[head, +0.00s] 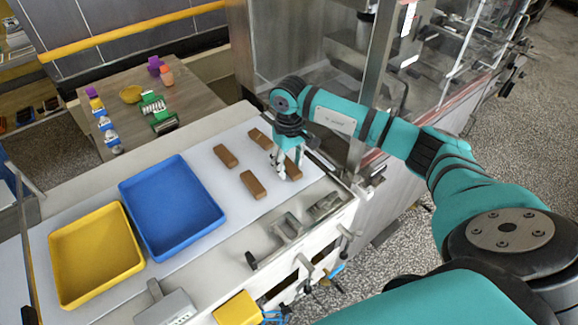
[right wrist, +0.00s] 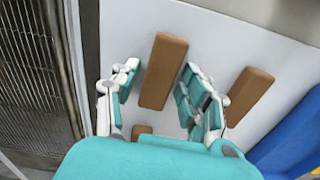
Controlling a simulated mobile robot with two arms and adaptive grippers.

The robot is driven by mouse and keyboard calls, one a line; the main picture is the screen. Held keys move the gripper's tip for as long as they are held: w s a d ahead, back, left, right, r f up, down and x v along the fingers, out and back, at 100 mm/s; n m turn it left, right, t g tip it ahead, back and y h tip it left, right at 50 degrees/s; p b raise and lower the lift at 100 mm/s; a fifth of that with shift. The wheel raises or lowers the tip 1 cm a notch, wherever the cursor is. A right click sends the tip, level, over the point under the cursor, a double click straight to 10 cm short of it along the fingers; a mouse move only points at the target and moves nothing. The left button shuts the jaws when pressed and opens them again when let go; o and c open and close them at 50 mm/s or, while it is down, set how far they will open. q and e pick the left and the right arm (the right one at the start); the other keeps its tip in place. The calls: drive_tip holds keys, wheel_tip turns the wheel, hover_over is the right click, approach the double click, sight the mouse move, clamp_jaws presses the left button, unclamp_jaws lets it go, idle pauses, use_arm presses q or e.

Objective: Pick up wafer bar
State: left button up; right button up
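Several brown wafer bars lie on the white work surface in the head view: one at the left (head: 226,156), one nearer the front (head: 253,184), one at the back (head: 260,138) and one beside my right gripper (head: 293,168). My right gripper (head: 284,170) points down among them, open and empty. In the right wrist view a wafer bar (right wrist: 163,72) shows in the gap between the spread fingers (right wrist: 160,80). A second bar (right wrist: 248,95) lies to the right, and a third (right wrist: 142,130) is mostly hidden by the gripper body. Contact with any bar cannot be told. My left gripper is out of view.
A blue tray (head: 135,196) and a yellow tray (head: 53,262) stand empty left of the bars. Metal fixtures (head: 287,228) line the front edge. The machine's frame post (head: 368,100) rises on the right. A wooden table (head: 185,95) with small items is behind.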

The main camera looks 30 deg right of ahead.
drive_tip(key=c, duration=0.6)
drive_tip(key=shift+r, duration=0.15)
